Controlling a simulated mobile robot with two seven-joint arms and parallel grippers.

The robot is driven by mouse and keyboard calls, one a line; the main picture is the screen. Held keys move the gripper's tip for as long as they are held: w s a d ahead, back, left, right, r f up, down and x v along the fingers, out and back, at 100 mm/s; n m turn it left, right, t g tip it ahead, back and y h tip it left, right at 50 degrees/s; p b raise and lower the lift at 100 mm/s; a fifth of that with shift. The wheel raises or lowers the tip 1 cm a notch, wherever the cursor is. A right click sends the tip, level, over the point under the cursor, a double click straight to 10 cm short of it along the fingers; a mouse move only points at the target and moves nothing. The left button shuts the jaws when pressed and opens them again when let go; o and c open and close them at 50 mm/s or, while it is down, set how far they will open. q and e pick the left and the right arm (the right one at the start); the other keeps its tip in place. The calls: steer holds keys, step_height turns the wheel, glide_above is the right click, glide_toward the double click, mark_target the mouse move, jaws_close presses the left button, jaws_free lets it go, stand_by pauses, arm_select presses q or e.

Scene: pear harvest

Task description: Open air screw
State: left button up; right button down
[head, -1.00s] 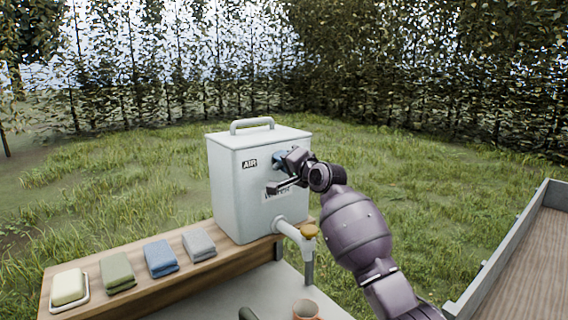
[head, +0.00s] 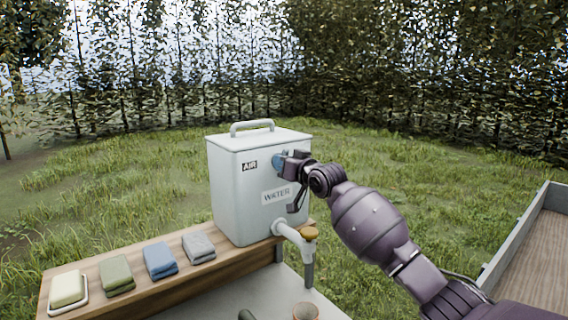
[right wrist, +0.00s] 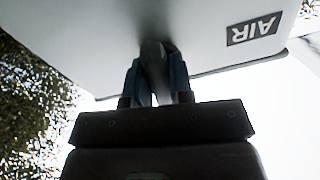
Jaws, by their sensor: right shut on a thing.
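In the right wrist view, the two fingers of my right gripper (right wrist: 155,80) are closed around the screw against the tank face, with the AIR label (right wrist: 254,29) upside down to the right. The screw's outline is dark there, so its exact turn angle cannot be told. My left gripper is not in view.
The tank stands on a wooden shelf (head: 130,296) with a soap dish (head: 68,290) and folded cloths (head: 160,260). A terracotta cup (head: 305,311) is below. A trailer bed (head: 530,262) lies right.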

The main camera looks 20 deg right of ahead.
steer(key=shift+n, duration=1.1)
steer(key=c, duration=1)
jaws_free()
steer(key=b+v, duration=0.1)
steer(key=v, duration=1)
steer(key=shift+b, duration=0.3)
